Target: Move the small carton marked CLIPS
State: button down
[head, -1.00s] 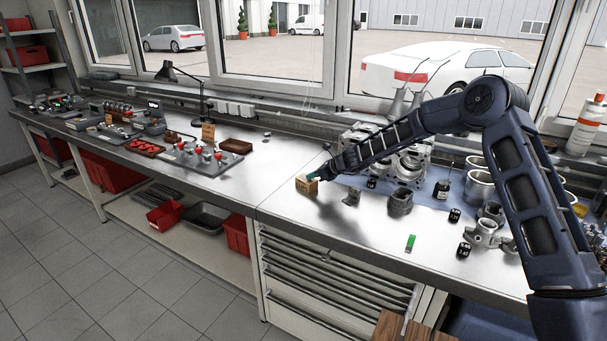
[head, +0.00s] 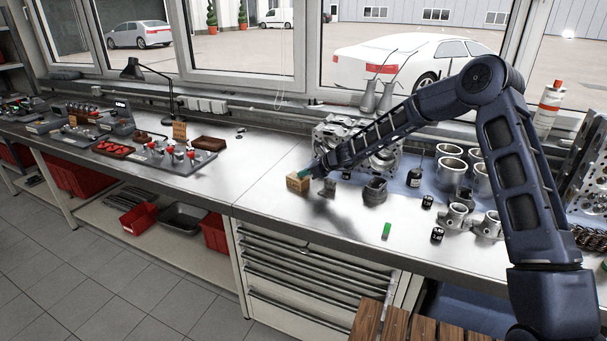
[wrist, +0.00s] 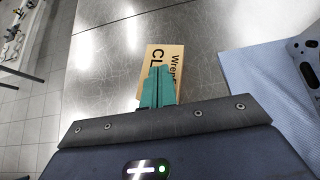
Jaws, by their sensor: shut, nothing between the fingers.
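The small tan carton (head: 297,184) stands on the steel bench top, near the seam between two bench sections. In the wrist view the carton (wrist: 172,57) shows dark print that begins "Wren" and "CL"; the rest is covered by my fingers. My gripper (head: 306,173) is at the carton's upper right in the head view. In the wrist view the green fingers of my gripper (wrist: 158,88) are together and overlap the near part of the carton. Nothing is between them. I cannot tell whether they touch the carton.
A grey metal part (head: 327,188) stands close right of the carton, with another casting (head: 375,191) beyond. An engine block (head: 335,133) stands behind on a blue mat (wrist: 262,82). A green-marked block (head: 387,231) lies nearer the front edge. The bench left of the carton is clear.

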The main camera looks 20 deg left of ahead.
jog(key=shift+d+r, duration=0.2)
jog(key=shift+d, duration=0.1)
jog(key=d, duration=1.1)
jog(key=shift+d+r, duration=0.45)
jog(key=shift+d, duration=0.1)
jog(key=s+d+r+n+t+h, duration=0.1)
jog(key=s+d+r+n+h, duration=0.2)
jog(key=d+r, duration=0.5)
jog(key=s+d+r+n, duration=0.2)
jog(key=d+r+n, duration=0.25)
jog(key=d, duration=0.65)
jog(key=s+d+r+n+t+h, duration=0.1)
jog(key=s+d+r+n+h, duration=0.15)
jog(key=d+r+n, duration=0.55)
jog(key=s+d+r+n+t+h, duration=0.1)
jog(key=s+d+r+h, duration=0.1)
jog(key=s+d, duration=0.9)
jog(key=s+d+r+n+t+h, duration=0.1)
jog(key=s+d+h, duration=0.2)
jog(key=s+d, duration=0.8)
jog(key=d, duration=0.8)
jog(key=shift+r+t+h, duration=0.3)
jog(key=shift+r+h, duration=0.05)
